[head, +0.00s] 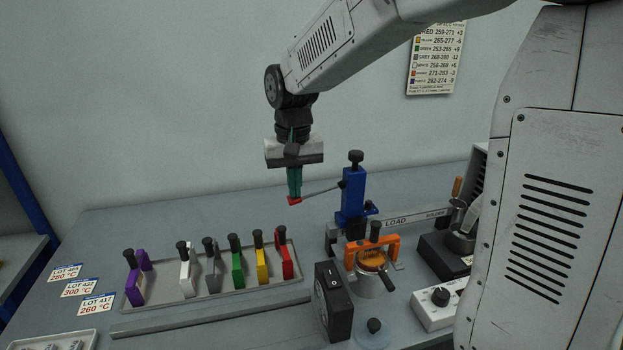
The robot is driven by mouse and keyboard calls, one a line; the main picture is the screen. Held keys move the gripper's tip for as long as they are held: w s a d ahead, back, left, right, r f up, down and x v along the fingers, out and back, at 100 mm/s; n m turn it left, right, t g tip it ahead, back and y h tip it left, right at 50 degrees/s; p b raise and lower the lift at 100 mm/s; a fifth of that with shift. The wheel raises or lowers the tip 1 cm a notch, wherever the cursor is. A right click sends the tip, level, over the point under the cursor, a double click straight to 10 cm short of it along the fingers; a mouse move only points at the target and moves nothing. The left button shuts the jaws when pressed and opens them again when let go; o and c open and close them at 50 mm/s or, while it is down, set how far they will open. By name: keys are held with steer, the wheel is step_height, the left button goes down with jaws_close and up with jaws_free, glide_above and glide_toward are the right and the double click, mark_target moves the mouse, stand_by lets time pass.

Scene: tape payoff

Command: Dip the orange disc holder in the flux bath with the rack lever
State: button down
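The orange disc holder (392,241), with a black knob on top, sits at the small round metal pot (369,287) that appears to be the flux bath. An amber round surface (372,259) shows under the holder; I cannot tell whether it is disc or liquid. The blue rack column (353,199) stands behind it, on the LOAD rail. The thin rack lever (321,190) reaches left from the column to a red end. My gripper (295,197) points down, its teal fingers close together at that red end, and looks shut on it. The contact is small in view.
A tray (208,290) at left holds several coloured holders with black knobs. A black switch box (334,302) stands left of the pot. A white dial box (437,307) and a dark solder unit (444,257) are to the right. A purple holder (134,285) stands at the tray's left end.

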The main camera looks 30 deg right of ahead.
step_height(320, 180, up, 8)
steer(key=shift+r, duration=0.25)
stand_by(1.0)
stand_by(0.5)
steer(key=s+d+f+n, duration=0.1)
steer(key=s+f, duration=0.1)
steer(key=s, duration=1.1)
steer(key=s+d+f+n+t, duration=0.1)
steer(key=s+d+f, duration=0.1)
steer(key=s, duration=1.2)
steer(key=shift+f, duration=0.8)
